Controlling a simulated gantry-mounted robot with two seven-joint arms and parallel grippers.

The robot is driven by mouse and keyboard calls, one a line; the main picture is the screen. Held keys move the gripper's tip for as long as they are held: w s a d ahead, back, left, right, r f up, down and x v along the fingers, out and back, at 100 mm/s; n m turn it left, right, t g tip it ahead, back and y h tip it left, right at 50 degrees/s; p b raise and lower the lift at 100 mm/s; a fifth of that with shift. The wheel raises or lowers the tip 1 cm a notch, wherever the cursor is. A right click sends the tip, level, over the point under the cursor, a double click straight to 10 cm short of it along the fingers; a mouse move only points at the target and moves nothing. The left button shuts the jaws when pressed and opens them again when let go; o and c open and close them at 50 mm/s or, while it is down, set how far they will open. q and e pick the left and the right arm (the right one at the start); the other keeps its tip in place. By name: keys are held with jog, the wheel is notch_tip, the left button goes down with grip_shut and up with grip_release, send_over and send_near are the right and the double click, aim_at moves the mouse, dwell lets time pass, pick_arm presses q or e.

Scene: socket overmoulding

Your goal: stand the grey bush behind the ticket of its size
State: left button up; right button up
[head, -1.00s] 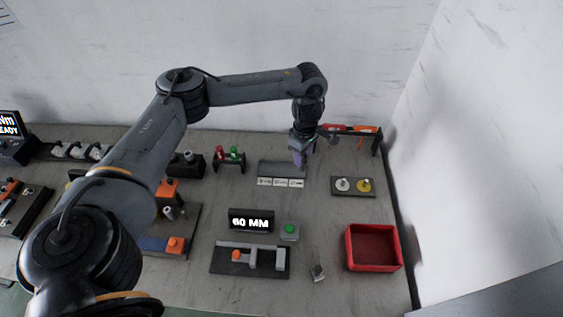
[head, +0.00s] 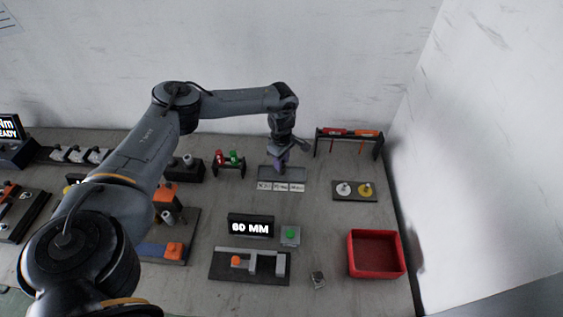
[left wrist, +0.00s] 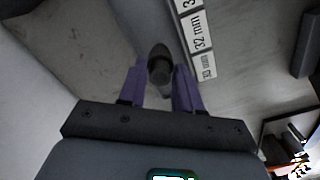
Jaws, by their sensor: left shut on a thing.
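My left gripper (head: 280,166) is over the grey ticket stand (head: 266,172), near its middle. In the left wrist view its purple fingers (left wrist: 160,88) are shut on the dark grey bush (left wrist: 159,65), which points away from the camera. The bush is hidden in the head view. Three white tickets (head: 281,187) stand in a row along the stand's front. In the left wrist view one ticket reads 32 mm (left wrist: 202,40), and an end ticket (left wrist: 207,68) seems to read 63 mm. I cannot tell whether the bush touches the stand. My right gripper is out of view.
A display (head: 251,226) seems to read 60 MM, beside a green button (head: 291,235). A gauge block (head: 235,275) is in front. A red tray (head: 377,275), a plate with two discs (head: 355,197) and a tool rack (head: 349,134) are right. Red and green pieces (head: 229,157) stand left.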

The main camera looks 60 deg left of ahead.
pick_arm(q)
jog(key=shift+f, duration=0.35)
jog(key=shift+f, duration=0.1)
jog(key=o, duration=0.9)
notch_tip(320, 180, up, 12)
jog(key=p, duration=0.2)
dwell(0.4)
